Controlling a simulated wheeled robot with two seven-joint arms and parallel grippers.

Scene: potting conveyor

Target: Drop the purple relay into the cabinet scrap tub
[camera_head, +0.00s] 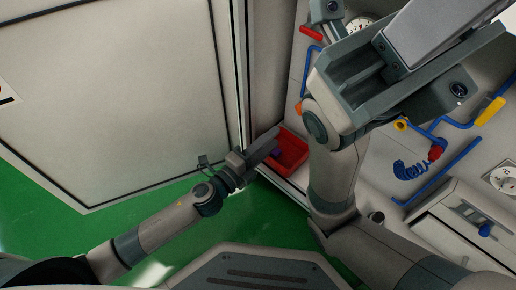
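The red scrap tub (295,146) sits low at the foot of the cabinet, near the middle of the view. The small purple relay (276,153) shows against the inside of the tub at its left, just below my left gripper's fingers. I cannot tell whether it rests in the tub or is above it. My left gripper (270,140) reaches over the tub's left edge. Its fingers are seen from the side as one bar, so their opening is hidden. My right arm fills the right part of the view, and its fingertips do not show.
A large pale door panel (120,90) stands at the left, close to my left arm. Green floor (150,225) is clear below the panel.

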